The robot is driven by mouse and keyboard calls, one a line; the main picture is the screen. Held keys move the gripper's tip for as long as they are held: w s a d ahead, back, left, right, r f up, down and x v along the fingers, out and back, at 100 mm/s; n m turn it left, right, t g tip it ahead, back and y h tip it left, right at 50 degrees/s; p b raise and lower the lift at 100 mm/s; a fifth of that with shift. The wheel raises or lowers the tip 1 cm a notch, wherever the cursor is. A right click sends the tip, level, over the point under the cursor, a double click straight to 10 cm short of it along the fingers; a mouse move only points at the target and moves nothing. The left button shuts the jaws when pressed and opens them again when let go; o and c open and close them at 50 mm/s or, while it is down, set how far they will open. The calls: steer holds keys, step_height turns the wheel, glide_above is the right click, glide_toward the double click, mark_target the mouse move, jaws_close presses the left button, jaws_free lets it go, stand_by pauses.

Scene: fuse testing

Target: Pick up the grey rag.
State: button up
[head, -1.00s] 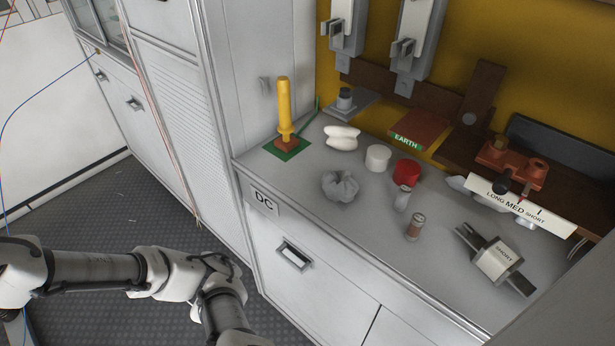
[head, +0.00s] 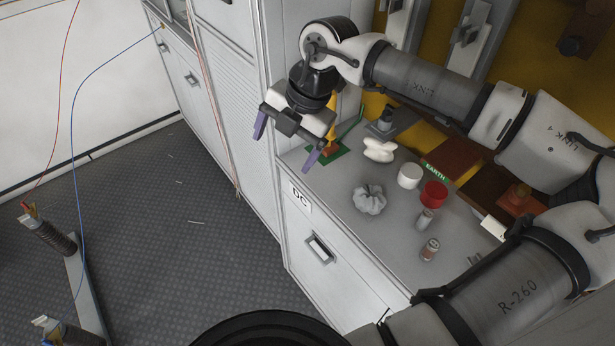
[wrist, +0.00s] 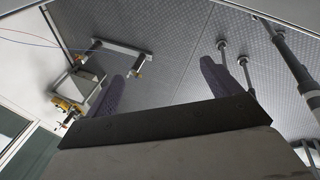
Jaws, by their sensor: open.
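The grey rag (head: 369,199) lies crumpled on the grey counter (head: 345,225), near its front edge, in the head view. My gripper (head: 285,148) is open and empty, with purple fingers spread apart. In the head view it appears to the left of and above the rag, by the counter's left end, apart from the rag. The wrist view shows the open fingers (wrist: 162,85) over the floor, and the rag is not in that view.
Near the rag are a white bundle (head: 379,151), a white cylinder (head: 409,176), a red cylinder (head: 433,194) and small fuses (head: 429,249). A tall cabinet (head: 232,100) is at the left.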

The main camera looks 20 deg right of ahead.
steer(key=s+d+m+g+h, duration=0.1)
steer(key=s+d+m+h, duration=0.15)
steer(key=d, duration=0.55)
steer(key=s+d+m+h, duration=0.1)
steer(key=s+d+m, duration=0.25)
steer(key=d, duration=0.45)
steer(key=b, duration=0.3)
glide_above(371, 191)
steer(key=shift+n, duration=0.3)
step_height(371, 191, down, 7)
steer(key=shift+s+f, duration=0.1)
steer(key=shift+s, duration=0.05)
steer(key=shift+f+b, duration=0.7)
steer(key=shift+f, duration=2.4)
steer(key=c, duration=1)
